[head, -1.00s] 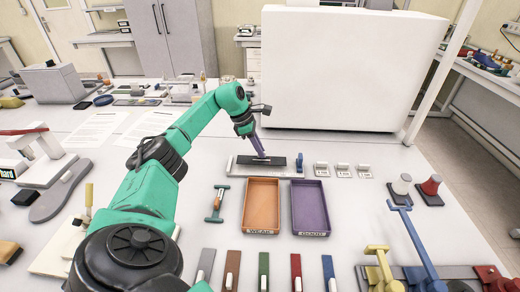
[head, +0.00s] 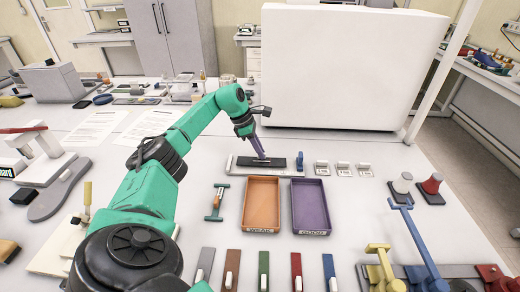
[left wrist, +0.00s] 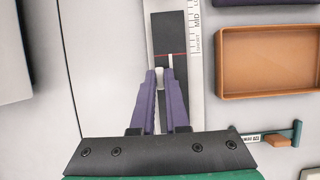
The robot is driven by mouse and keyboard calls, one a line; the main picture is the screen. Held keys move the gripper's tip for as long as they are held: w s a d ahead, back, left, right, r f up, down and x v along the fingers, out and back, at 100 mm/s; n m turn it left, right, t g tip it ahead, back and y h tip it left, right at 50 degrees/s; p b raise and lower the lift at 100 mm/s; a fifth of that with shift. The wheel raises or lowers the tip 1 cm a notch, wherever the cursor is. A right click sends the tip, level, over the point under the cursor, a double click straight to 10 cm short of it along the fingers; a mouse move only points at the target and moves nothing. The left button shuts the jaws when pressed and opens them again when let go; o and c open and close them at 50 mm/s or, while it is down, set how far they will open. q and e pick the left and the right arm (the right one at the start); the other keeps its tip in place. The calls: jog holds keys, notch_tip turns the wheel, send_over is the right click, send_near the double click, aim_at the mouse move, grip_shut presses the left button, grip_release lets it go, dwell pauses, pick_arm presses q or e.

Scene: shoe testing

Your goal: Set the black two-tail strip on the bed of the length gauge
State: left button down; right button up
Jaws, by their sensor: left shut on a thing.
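The length gauge (head: 233,166) is a pale, flat bed behind the two trays, with a blue piece at its right end. The black two-tail strip (head: 274,163) lies along the bed, or very close over it; I cannot tell if it touches fully. In the left wrist view the dark strip (left wrist: 178,95) runs beside the white printed scale, with a thin red line across it. My left gripper (head: 261,155) points down at the strip, its purple fingers (left wrist: 160,75) close together around a small white tab. The fingers hide part of the strip. My right gripper is not in view.
An orange tray (head: 262,178) and a purple tray (head: 310,181) stand in front of the gauge. A green-handled tool (head: 216,202) lies left of them. Several coloured strips lie along the front. Small white blocks (head: 343,170) sit right of the gauge; a large white box (head: 345,65) stands behind.

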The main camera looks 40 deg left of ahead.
pick_arm(q)
jog(key=shift+f+b, duration=0.3)
jog(key=shift+f, duration=0.2)
jog(key=c, duration=0.8)
grip_release()
jog(key=shift+c, duration=0.2)
jog(key=shift+r, duration=0.1)
jog(key=shift+s+a+r, duration=0.1)
jog(key=shift+a+r, duration=0.05)
jog(key=shift+r, duration=0.15)
jog(key=v, duration=1.3)
jog(key=shift+r, duration=0.35)
